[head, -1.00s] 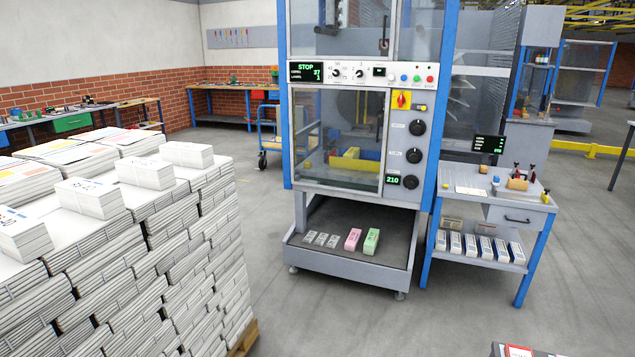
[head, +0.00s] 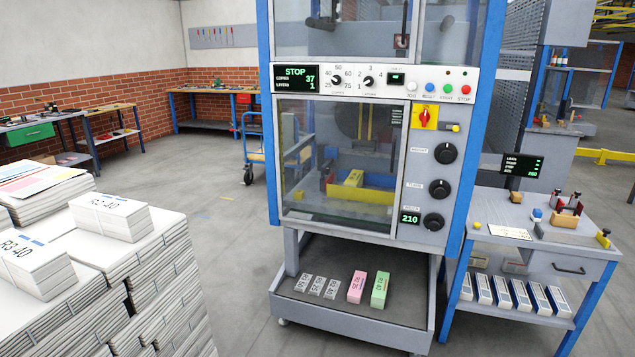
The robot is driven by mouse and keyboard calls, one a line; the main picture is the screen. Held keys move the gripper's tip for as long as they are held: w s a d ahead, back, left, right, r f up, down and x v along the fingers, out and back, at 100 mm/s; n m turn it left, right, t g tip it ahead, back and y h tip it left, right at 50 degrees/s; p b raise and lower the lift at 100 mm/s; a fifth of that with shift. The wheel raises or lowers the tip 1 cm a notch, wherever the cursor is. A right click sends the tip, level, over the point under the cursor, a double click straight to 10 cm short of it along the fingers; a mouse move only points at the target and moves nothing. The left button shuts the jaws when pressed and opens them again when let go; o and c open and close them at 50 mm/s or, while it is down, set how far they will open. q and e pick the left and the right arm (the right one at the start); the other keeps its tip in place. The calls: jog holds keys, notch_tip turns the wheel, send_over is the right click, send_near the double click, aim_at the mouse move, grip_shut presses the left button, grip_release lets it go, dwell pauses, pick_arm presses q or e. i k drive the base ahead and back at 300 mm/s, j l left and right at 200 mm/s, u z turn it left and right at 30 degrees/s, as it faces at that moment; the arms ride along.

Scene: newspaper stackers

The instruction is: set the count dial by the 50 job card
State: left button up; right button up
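The stacker machine (head: 460,190) stands ahead, right of centre. Its count dial (head: 336,80) is a small black knob on the white panel, with 50 printed above it and 75 at its lower right. A second small knob (head: 369,82) for layers sits to its right. The display (head: 296,78) reads STOP, copies 37, layers 1. A pale card (head: 496,231) lies on the side table; its text is too small to read, so I cannot tell if it is the 50 job card. Neither of my grippers is in view.
Stacks of newspapers (head: 165,235) with labelled bundles on top fill the lower left. The machine's lower tray (head: 345,322) holds grey, pink and green blocks. The side table (head: 590,236) stands at the right. Grey floor lies open between the stacks and the machine.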

aim_at(336, 79)
jog(key=i+z, duration=0.2)
jog(key=i, duration=0.25)
jog(key=i+j+z, duration=0.15)
jog(key=i, duration=0.3)
jog(key=i+j+z, duration=0.2)
jog(key=i, duration=0.25)
jog(key=i+j+z, duration=0.2)
jog(key=i, duration=0.2)
